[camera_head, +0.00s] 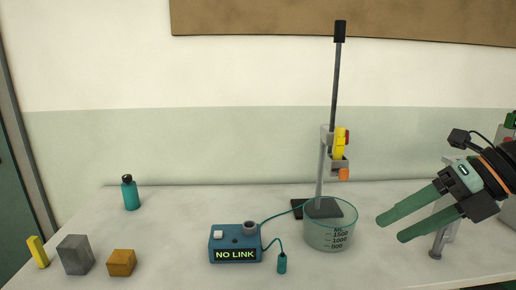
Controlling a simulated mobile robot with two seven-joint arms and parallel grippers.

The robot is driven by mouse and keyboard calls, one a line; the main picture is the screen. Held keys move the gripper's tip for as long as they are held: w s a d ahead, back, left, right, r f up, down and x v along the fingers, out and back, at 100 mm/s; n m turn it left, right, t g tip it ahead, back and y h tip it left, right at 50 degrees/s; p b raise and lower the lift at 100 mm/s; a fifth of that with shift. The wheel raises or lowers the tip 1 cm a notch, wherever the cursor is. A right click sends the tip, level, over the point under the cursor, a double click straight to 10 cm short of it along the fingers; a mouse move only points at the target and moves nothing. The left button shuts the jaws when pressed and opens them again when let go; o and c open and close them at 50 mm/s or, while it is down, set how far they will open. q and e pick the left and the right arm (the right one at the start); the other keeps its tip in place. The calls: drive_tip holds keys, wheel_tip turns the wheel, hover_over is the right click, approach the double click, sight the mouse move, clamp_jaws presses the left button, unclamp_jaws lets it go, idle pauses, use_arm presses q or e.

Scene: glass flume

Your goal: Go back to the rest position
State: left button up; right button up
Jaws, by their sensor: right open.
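My right gripper (392,229) comes in from the right edge with its two green fingers spread apart and nothing between them. It points left and slightly down, to the right of the glass beaker (330,238), with a gap between them. My left gripper is not in the head view.
A stand (320,165) with a black-topped rod and yellow clamp rises behind the beaker. A blue meter box (235,243) reading NO LINK has a cabled probe (282,263). A teal bottle (130,193), yellow block (38,252), grey block (76,255) and orange block (121,263) are left.

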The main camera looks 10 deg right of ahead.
drive_tip(key=w+f+m+t+h+p, duration=0.15)
drive_tip(key=f+m+t, duration=0.25)
drive_tip(key=f+m, duration=0.45)
drive_tip(key=w+f+m+t, duration=0.2)
drive_tip(key=f+m+t, duration=0.1)
drive_tip(key=f+m, duration=0.5)
drive_tip(key=w+f+m+t+p, duration=0.1)
drive_tip(key=f+m+t, duration=0.4)
drive_tip(key=f, duration=0.5)
drive_tip(key=s+a+f+m+g+h, duration=0.2)
drive_tip(key=s+a+f+m, duration=0.3)
drive_tip(key=s+f, duration=0.3)
drive_tip(key=s+a+f+m+g+h, duration=0.1)
drive_tip(key=s+a+f+m+g, duration=0.4)
drive_tip(key=s+f, duration=0.3)
wheel_tip(320, 180, down, 3)
drive_tip(key=shift+a+f+m+g+h+p, duration=0.15)
drive_tip(key=shift+a+m+g+h+p, duration=0.25)
drive_tip(key=shift+a, duration=0.4)
